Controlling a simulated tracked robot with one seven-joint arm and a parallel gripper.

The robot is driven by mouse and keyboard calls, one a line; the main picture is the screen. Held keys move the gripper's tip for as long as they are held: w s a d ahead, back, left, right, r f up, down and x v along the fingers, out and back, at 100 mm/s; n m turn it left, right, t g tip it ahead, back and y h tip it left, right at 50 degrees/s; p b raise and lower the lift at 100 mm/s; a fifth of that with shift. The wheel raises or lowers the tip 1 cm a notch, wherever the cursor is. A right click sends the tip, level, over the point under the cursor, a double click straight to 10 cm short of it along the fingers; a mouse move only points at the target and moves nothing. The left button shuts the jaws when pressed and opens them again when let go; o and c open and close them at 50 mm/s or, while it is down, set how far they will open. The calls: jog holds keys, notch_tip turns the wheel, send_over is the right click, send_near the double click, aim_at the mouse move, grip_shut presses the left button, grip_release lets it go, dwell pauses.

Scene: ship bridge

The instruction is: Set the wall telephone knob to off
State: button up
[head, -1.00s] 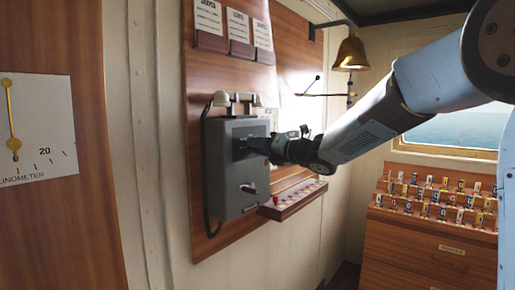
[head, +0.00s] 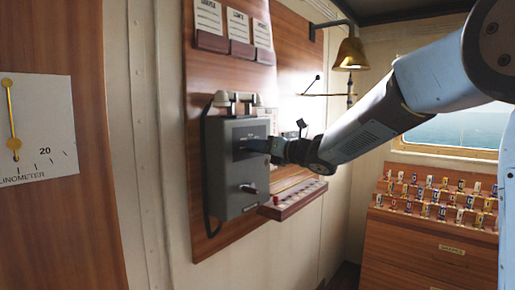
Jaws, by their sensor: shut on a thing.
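My gripper (head: 246,146) is at the upper front face of the box, shut on the knob there. The gripper fingers hide the knob and most of its markings. A small crank or lever (head: 248,188) sticks out lower on the front face, clear of my gripper.
A small wooden ledge (head: 293,200) juts out right of the telephone, below my arm. A brass bell (head: 351,54) hangs to the right. A wooden cabinet (head: 415,250) with a rack of small coloured tags (head: 432,202) stands at the right. A clinometer (head: 38,130) is at the left.

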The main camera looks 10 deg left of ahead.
jog(key=o, duration=0.7)
jog(key=shift+w+d+f, duration=0.25)
jog(key=o, duration=0.3)
jog(key=shift+a+r, duration=0.1)
jog(key=shift+o, duration=0.2)
jog(key=shift+s, duration=0.1)
jog(key=v, duration=1.3)
jog(key=shift+s+d, duration=0.2)
jog(key=shift+d, duration=0.1)
